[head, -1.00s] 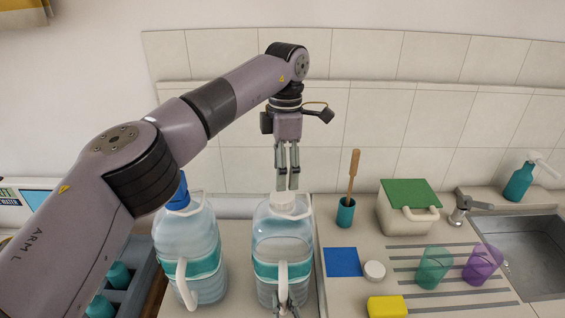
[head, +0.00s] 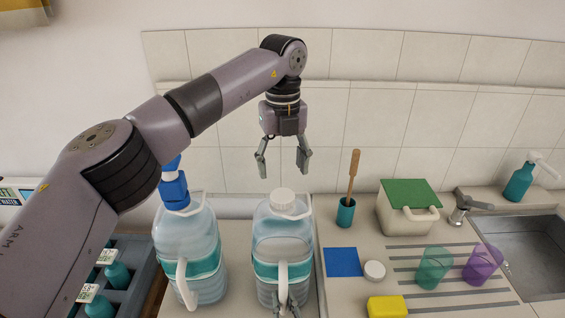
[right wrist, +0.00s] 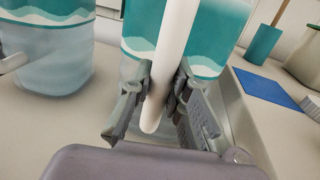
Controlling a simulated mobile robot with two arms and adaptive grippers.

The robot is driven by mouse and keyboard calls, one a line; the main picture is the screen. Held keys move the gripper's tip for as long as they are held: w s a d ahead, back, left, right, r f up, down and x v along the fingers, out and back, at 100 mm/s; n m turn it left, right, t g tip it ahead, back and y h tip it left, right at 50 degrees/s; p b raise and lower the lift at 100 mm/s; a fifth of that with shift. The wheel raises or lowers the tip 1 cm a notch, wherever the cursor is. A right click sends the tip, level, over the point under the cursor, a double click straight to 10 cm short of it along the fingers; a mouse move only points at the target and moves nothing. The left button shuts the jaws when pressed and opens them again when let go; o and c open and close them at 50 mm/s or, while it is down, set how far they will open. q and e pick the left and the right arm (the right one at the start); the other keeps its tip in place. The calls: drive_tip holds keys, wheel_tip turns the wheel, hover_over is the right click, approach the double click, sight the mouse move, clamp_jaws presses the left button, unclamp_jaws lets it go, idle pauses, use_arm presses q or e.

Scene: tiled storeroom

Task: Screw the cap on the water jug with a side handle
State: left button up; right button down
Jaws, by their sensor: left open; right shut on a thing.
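The middle water jug (head: 268,243) stands upright on the counter, clear with a teal label and a white side handle (head: 283,274). A white cap (head: 282,197) sits on its neck; how tight it is cannot be told. My left gripper (head: 283,172) is open and empty, above the cap and apart from it, its fingers spread wide. My right gripper (head: 286,306) is shut on the handle's lower part. In the right wrist view the right gripper's fingers (right wrist: 163,88) close on both sides of the white handle (right wrist: 174,45).
A second jug (head: 186,240) with a blue top (head: 174,188) stands to the left, under my left arm. On the right are a blue square (head: 343,262), a white round lid (head: 374,270), a yellow sponge (head: 387,307), two cups (head: 434,267), and a sink (head: 530,250).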

sight(283, 195)
use_arm(q)
drive_tip(key=shift+n, duration=0.5)
drive_tip(key=shift+f, duration=4)
drive_tip(key=shift+c, duration=0.6)
